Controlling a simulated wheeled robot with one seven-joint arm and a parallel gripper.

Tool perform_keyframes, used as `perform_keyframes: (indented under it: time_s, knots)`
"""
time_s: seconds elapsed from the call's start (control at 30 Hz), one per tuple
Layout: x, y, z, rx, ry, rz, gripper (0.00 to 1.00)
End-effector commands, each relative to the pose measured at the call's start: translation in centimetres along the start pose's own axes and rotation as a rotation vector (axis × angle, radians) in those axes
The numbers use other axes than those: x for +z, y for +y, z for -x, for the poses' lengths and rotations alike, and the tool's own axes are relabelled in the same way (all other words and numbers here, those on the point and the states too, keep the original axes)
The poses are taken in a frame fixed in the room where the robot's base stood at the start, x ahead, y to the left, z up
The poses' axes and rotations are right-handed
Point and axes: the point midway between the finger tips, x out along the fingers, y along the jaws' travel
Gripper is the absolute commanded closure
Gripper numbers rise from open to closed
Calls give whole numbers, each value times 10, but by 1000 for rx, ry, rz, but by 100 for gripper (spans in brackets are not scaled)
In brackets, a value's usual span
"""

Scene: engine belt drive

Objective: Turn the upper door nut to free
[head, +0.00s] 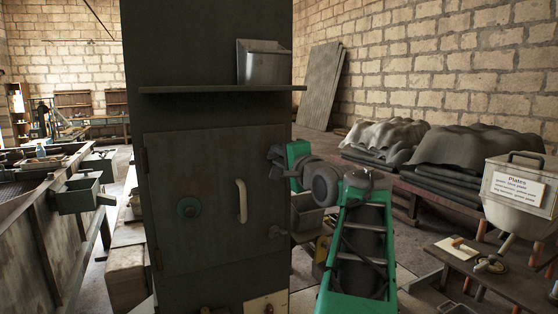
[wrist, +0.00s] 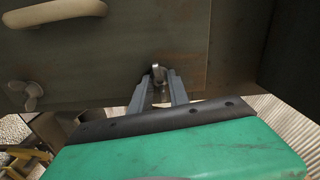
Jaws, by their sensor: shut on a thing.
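The dark metal door (head: 215,240) is closed flat against the tall cabinet. The upper door nut (wrist: 158,72) is a small pale metal piece between my fingertips in the wrist view; in the head view my arm's end hides it. My gripper (wrist: 160,82) is shut on it, at the upper right edge of the door in the head view (head: 274,154). The lower door nut (head: 277,232) is a small winged piece on the door's lower right edge. It also shows at the left of the wrist view (wrist: 33,94). The exact angle of the held nut is hard to tell.
A bench (head: 480,277) and a labelled plates bin (head: 517,192) stand at the right.

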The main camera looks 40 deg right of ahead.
Motion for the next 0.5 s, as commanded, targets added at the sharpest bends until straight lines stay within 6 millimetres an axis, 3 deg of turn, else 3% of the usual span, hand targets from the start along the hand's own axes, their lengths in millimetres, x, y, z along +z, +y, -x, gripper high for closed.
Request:
perform_keyframes:
  time_s: [0.5]
  knots:
    - [1, 4, 0, -1, 0, 458, 100]
